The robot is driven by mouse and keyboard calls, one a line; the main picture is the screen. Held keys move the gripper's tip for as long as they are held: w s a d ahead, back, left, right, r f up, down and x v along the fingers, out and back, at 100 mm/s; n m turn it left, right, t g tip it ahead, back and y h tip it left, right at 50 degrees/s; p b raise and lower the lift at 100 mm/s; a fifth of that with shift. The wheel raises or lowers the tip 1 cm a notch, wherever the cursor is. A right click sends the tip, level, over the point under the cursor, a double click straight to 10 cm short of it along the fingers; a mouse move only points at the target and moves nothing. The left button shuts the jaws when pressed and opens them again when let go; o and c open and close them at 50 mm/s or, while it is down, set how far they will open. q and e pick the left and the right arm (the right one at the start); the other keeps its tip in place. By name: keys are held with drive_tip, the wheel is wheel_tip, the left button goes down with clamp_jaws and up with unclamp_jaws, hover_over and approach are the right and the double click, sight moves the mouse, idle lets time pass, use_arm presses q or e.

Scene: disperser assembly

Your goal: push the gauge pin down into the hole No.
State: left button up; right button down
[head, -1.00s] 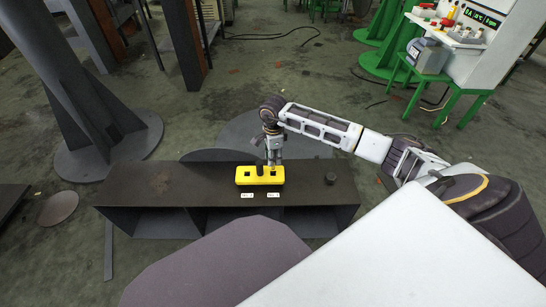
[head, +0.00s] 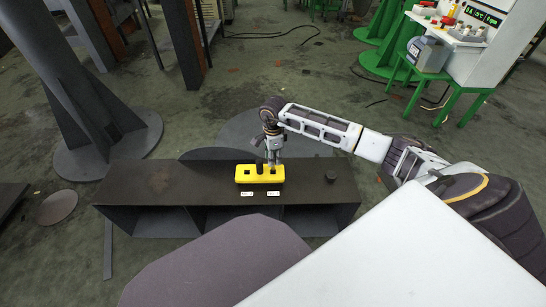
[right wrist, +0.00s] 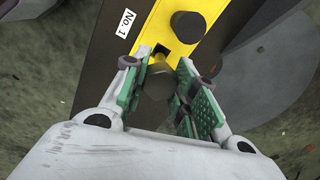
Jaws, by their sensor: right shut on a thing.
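The yellow block (head: 243,177) lies on the dark bench and also shows in the right wrist view (right wrist: 203,52). My right gripper (head: 272,163) points down over the block's right end. In the right wrist view its green-padded fingers (right wrist: 165,82) are shut around the gauge pin (right wrist: 157,86), whose dark round end faces the camera. A dark square hole (right wrist: 161,50) shows just beyond the held pin. How deep the pin sits is hidden. A second dark round piece (right wrist: 187,25) stands on the block beside it. My left gripper is not in view.
The bench (head: 130,188) has a "No.1" label (right wrist: 126,22) near the block; two white labels show in the head view. A small dark cylinder (head: 330,178) stands to the right. The bench's left part is clear. A grey column (head: 85,110) stands behind left.

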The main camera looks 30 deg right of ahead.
drive_tip(key=shift+f+b, duration=1.95)
drive_tip(key=shift+f, duration=1.25)
idle(1.0)
drive_tip(key=c, duration=1.1)
unclamp_jaws()
drive_tip(key=shift+o, duration=0.2)
drive_tip(key=shift+r, duration=6)
